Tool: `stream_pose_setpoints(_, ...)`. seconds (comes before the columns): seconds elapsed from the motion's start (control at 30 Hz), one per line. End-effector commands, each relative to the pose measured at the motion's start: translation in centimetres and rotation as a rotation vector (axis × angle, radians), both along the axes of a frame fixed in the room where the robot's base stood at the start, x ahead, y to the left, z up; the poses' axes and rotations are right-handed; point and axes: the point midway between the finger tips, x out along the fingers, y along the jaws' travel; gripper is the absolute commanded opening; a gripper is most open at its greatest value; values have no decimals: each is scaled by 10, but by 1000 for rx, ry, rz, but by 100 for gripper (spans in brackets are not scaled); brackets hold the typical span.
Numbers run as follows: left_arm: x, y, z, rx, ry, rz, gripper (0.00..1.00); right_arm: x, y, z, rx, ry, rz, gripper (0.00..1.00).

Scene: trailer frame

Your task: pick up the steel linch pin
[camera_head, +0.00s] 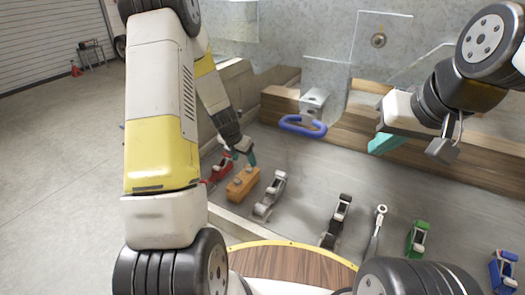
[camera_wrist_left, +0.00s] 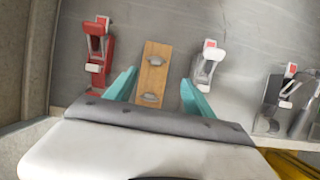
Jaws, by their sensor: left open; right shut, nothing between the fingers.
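I cannot tell for certain which piece is the steel linch pin. A silver piece with a small red tab (camera_head: 270,194) lies on the grey surface and also shows in the left wrist view (camera_wrist_left: 208,65). A steel rod with a ringed end (camera_head: 378,228) lies further right. My left gripper (camera_wrist_left: 158,90) is open, its teal fingers on either side of a wooden block with two metal fittings (camera_wrist_left: 154,72); contact is unclear. The silver piece is just right of its right finger. In the head view the left fingertips (camera_head: 248,158) are partly hidden. My right gripper (camera_head: 383,143) is shut and empty, above the surface.
A red piece (camera_head: 219,170) lies left of the block. Dark (camera_head: 337,221), green (camera_head: 418,238) and blue (camera_head: 503,270) pieces lie to the right. A blue loop handle (camera_head: 303,126) is by the wooden boards behind. Bare grey surface lies between the boards and pieces.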

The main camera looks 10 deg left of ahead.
Motion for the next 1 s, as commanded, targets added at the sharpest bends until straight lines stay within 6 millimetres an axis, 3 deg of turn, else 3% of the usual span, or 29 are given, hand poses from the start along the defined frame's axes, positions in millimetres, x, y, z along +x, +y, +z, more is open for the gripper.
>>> stream_pose_setpoints(0.6, 31, -3, -70, -9, 10, 29, 62, 0, 0, 0, 0, 0, 0, 0)
stream_pose_setpoints(0.93, 35, -4, -76, -8, 6, 29, 62, 0, 0, 0, 0, 0, 0, 0)
stream_pose_setpoints(1.0, 35, -4, -76, -8, 6, 29, 48, 0, 0, 0, 0, 0, 0, 0)
